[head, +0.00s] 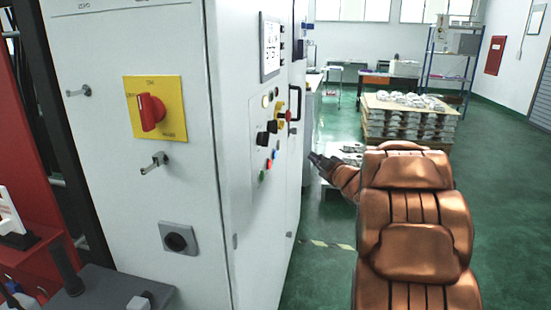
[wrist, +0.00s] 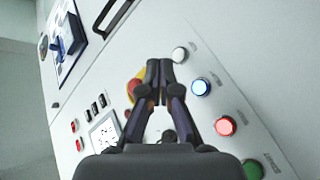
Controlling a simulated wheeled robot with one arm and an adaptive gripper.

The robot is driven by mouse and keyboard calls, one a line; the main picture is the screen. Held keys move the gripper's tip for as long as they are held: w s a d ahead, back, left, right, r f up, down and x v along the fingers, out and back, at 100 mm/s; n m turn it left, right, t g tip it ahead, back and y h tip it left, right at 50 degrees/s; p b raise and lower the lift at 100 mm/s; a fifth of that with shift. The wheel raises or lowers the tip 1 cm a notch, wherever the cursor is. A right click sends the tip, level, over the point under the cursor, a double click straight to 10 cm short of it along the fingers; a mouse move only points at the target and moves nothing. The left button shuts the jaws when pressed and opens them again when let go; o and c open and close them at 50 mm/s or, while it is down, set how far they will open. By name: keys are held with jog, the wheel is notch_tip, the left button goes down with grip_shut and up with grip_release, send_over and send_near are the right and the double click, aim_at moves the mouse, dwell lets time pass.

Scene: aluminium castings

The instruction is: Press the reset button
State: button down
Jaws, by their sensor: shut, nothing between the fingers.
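The control panel (head: 270,130) is on the side of a grey-white cabinet. In the wrist view a row of round buttons runs down its right part: a white button (wrist: 180,54), a lit blue button (wrist: 200,87), a red button (wrist: 225,126) and a green button (wrist: 252,168). Their labels are too blurred to read surely, so I cannot tell which is reset. The blue button also shows in the head view (head: 276,154). My gripper (wrist: 160,64) is shut and empty, its fingertips beside the white button in the picture. In the head view it (head: 314,158) appears apart from the panel.
A red and yellow control (wrist: 134,88) is partly hidden behind my fingers. A door handle (head: 295,103) sticks out from the cabinet. A red rotary switch (head: 151,112) is on the front face. A pallet of castings (head: 405,120) stands behind my arm. Green floor is open to the right.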

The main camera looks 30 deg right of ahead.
aim_at(274, 154)
jog(key=shift+s+n+t+y, duration=0.25)
jog(key=shift+n+t+y, duration=0.35)
jog(key=shift+n+y, duration=0.55)
jog(key=shift+w+a, duration=0.1)
jog(key=w+a+b, duration=0.3)
jog(key=w+a, duration=0.2)
jog(key=a, duration=0.1)
jog(key=shift+w+a, duration=0.25)
jog(key=shift+w, duration=0.05)
jog(key=shift+w+a+b, duration=0.45)
jog(key=shift+w+a, duration=0.1)
jog(key=shift+a, duration=0.1)
dwell(2.0)
jog(key=shift+d, duration=0.1)
jog(key=shift+s+d+p, duration=0.3)
jog(key=shift+s+d, duration=0.25)
dwell(0.4)
